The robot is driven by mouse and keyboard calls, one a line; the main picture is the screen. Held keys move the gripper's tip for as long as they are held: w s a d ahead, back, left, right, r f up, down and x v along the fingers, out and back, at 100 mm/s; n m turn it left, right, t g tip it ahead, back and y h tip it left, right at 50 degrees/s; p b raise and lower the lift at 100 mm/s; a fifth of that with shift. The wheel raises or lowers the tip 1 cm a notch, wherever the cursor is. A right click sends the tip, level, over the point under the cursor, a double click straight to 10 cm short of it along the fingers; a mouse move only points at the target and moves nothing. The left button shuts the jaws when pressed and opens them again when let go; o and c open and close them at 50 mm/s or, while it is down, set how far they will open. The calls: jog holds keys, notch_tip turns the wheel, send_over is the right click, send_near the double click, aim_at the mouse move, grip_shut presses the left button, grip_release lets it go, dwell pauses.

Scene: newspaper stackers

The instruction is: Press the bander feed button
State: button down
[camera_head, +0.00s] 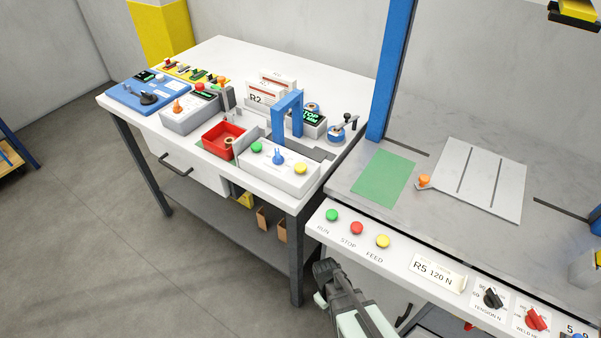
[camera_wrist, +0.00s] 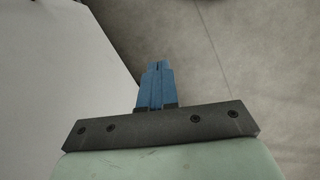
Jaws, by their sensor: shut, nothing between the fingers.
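The yellow button (camera_head: 383,241) labelled FEED sits on the white front panel (camera_head: 318,220) of the bander, in the head view. To its left are the red STOP button (camera_head: 356,228) and the green RUN button (camera_head: 332,215). My gripper (camera_head: 335,290) is in front of and below this panel in the head view, apart from the buttons; its fingertips cannot be made out there. In the wrist view its blue fingers (camera_wrist: 157,68) are together and empty, with grey floor and a pale surface behind them. No button shows in the wrist view.
The panel also has an R5 120 N label (camera_head: 437,274), a black knob (camera_head: 492,298) and a red knob (camera_head: 536,318). A blue upright (camera_head: 388,75) stands behind. The white table (camera_head: 220,55) at left holds another box with a yellow button (camera_head: 300,168).

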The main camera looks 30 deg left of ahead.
jog(key=s+a+r+n+t+y, duration=0.1)
jog(key=s+a+r+n, duration=0.3)
jog(key=s+a, duration=0.45)
jog(key=s+a+r+n+t+y, duration=0.15)
jog(key=s+a+r+n, duration=0.3)
jog(key=a, duration=0.75)
jog(key=s+a+r+n+t, duration=0.25)
jog(key=s+a+r, duration=0.35)
jog(key=a, duration=0.5)
jog(key=w+d+r+t, duration=0.1)
jog(key=w+r, duration=0.7)
jog(key=r, duration=0.3)
jog(key=w+d+r+m+t+h, duration=0.1)
jog(key=w+r, duration=0.7)
jog(key=r, duration=0.2)
jog(key=w+d+r+t, duration=0.1)
jog(key=w+r, duration=0.7)
jog(key=r, duration=0.3)
jog(key=shift+w+d+r+t, duration=0.2)
jog(key=shift+w+r+t, duration=0.05)
jog(key=shift+r+t, duration=0.15)
jog(key=w+d+r+m+h, duration=0.1)
jog(key=w+d+r, duration=0.2)
jog(key=r, duration=0.2)
jog(key=w+d+r+m+t+h, duration=0.1)
jog(key=w+d+r, duration=0.2)
jog(key=r, duration=0.3)
jog(key=shift+w+d, duration=0.15)
jog(key=shift+d, duration=0.2)
jog(key=shift+f, duration=0.2)
